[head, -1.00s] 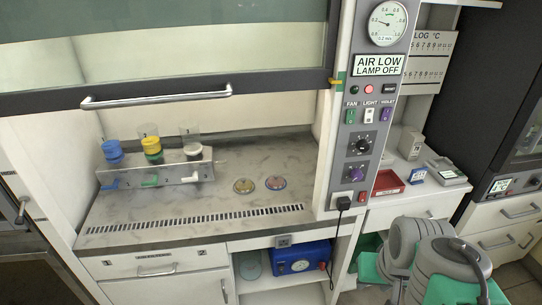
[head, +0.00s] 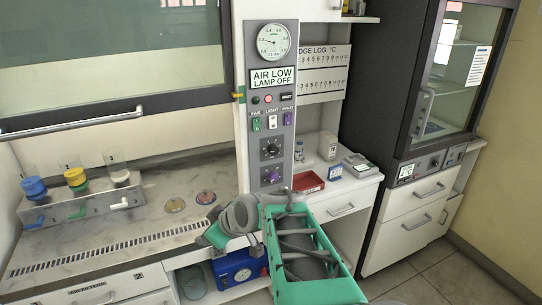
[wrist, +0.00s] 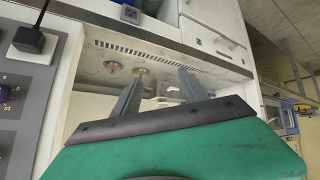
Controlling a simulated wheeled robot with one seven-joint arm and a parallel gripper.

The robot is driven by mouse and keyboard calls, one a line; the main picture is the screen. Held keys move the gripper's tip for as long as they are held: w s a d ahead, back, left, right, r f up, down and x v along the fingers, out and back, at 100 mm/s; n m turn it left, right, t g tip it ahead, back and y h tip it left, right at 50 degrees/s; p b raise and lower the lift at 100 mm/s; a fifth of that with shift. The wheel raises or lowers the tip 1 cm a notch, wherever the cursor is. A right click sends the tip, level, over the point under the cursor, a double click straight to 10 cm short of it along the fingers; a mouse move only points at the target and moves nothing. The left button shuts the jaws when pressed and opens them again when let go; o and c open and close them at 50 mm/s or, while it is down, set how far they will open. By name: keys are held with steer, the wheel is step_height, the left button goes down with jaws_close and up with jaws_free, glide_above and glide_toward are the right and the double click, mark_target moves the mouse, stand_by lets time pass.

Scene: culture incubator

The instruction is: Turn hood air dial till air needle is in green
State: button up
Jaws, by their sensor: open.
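The round white air gauge (head: 272,41) is at the top of the grey control panel (head: 286,150) in the head view. Its needle points left; the green band is too small to make out now. A sign below reads AIR LOW, LAMP OFF (head: 273,78). Lower down are a black dial (head: 271,148) and a purple dial (head: 270,175); their labels are unreadable. The purple dial also shows at the left edge of the wrist view (wrist: 5,93). My gripper (wrist: 160,76) is open and empty, away from the dials; its fingers are not clear in the head view.
Fan, light and violet switches (head: 272,122) sit between gauge and dials. A black plug (wrist: 28,40) sticks out beside the panel. The hood sash handle (head: 75,124) is at left. A red tray (head: 308,183) lies on the right counter.

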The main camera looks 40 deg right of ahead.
steer(key=w+d+r+t, duration=0.2)
steer(key=d+t, duration=0.1)
steer(key=d, duration=0.5)
steer(key=t+h, duration=0.5)
steer(key=t, duration=0.1)
glide_toward(275, 151)
steer(key=shift+n, duration=0.5)
steer(key=w+p, duration=0.1)
steer(key=w, duration=0.1)
steer(key=w+d+p, duration=0.1)
steer(key=w, duration=0.2)
steer(key=w+p, duration=0.1)
steer(key=w, duration=0.2)
steer(key=shift+d+r, duration=0.15)
steer(key=shift+d, duration=0.2)
steer(key=shift+c, duration=0.5)
jaws_close()
